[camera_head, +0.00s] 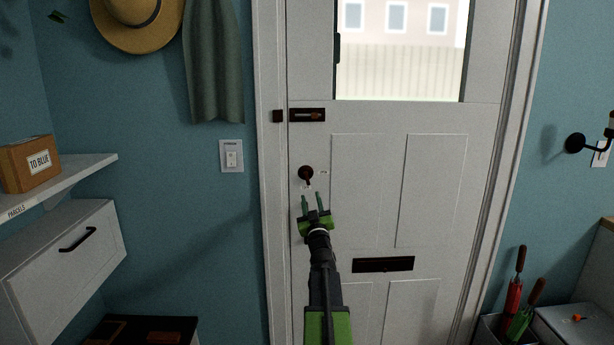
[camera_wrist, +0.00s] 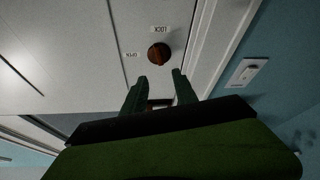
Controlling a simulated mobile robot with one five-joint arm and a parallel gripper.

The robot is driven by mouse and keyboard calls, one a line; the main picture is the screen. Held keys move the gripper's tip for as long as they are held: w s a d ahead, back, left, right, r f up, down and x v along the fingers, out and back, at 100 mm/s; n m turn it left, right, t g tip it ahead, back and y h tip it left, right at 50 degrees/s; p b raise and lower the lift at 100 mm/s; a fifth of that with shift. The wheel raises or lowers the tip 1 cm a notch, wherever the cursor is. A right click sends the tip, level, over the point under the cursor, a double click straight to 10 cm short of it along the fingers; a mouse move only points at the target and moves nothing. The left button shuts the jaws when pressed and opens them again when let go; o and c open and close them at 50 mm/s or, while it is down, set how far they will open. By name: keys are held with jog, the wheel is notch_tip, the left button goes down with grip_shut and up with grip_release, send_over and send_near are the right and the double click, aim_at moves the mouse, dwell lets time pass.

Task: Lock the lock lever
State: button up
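The lock lever (camera_head: 306,174) is a dark round plate with a reddish-brown handle on the left side of the white door (camera_head: 370,125). In the wrist view, which is upside down, the lever (camera_wrist: 159,53) has a LOCK label above it and an OPEN label to its left. The handle appears to point down in the head view, but its exact angle is hard to tell. My gripper (camera_head: 312,199) is open and empty, just below the lever and apart from it. In the wrist view the gripper's fingertips (camera_wrist: 159,76) straddle the line to the lever.
A dark slide bolt (camera_head: 307,115) sits above the lever, and a letter slot (camera_head: 383,264) is lower on the door. A light switch (camera_head: 231,156) is on the wall at left. A shelf (camera_head: 70,178) holds a box (camera_head: 29,162). Umbrellas (camera_head: 514,298) stand at lower right.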

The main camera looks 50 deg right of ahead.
aim_at(306, 177)
jog(key=p+x, duration=0.3)
jog(key=x, duration=0.8)
jog(key=shift+w+d+r+p, duration=0.15)
jog(key=shift+w+d+p, duration=0.05)
jog(key=shift+d+p, duration=0.1)
grip_shut()
